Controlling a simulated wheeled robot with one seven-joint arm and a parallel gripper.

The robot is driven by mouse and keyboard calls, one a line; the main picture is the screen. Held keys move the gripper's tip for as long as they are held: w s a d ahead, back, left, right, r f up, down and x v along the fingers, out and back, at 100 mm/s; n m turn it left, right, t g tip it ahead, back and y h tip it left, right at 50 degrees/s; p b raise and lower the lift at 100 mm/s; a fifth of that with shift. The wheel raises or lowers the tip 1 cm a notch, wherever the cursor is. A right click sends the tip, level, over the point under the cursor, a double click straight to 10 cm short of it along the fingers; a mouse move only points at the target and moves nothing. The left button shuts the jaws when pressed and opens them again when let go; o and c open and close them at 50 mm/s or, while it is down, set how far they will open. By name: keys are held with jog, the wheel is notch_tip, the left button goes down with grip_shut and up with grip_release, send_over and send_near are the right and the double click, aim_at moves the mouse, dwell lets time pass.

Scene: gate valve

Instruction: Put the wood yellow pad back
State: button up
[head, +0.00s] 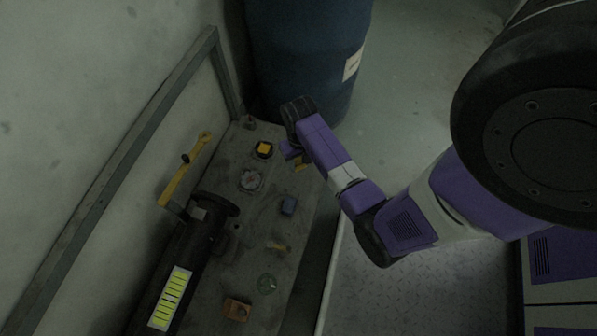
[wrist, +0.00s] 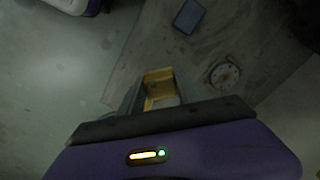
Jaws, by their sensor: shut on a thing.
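My gripper (wrist: 155,98) is shut on a yellow block (wrist: 158,76), which I take to be the wood yellow pad, between its fingers in the wrist view. In the head view only a small yellow part of it (head: 300,165) shows below my gripper (head: 292,155), near the bench's right edge. The fingers and wrist hide the rest. Whether the pad touches the bench, I cannot tell. A dark square piece with a yellow top (head: 264,149) sits on the bench just left of my gripper.
A blue drum (head: 305,60) stands behind.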

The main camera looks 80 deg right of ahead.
aim_at(299, 182)
notch_tip(299, 182, down, 12)
jog(key=b, duration=0.6)
jog(key=shift+f, duration=0.2)
jog(key=o, duration=1.2)
jog(key=shift+f, duration=0.1)
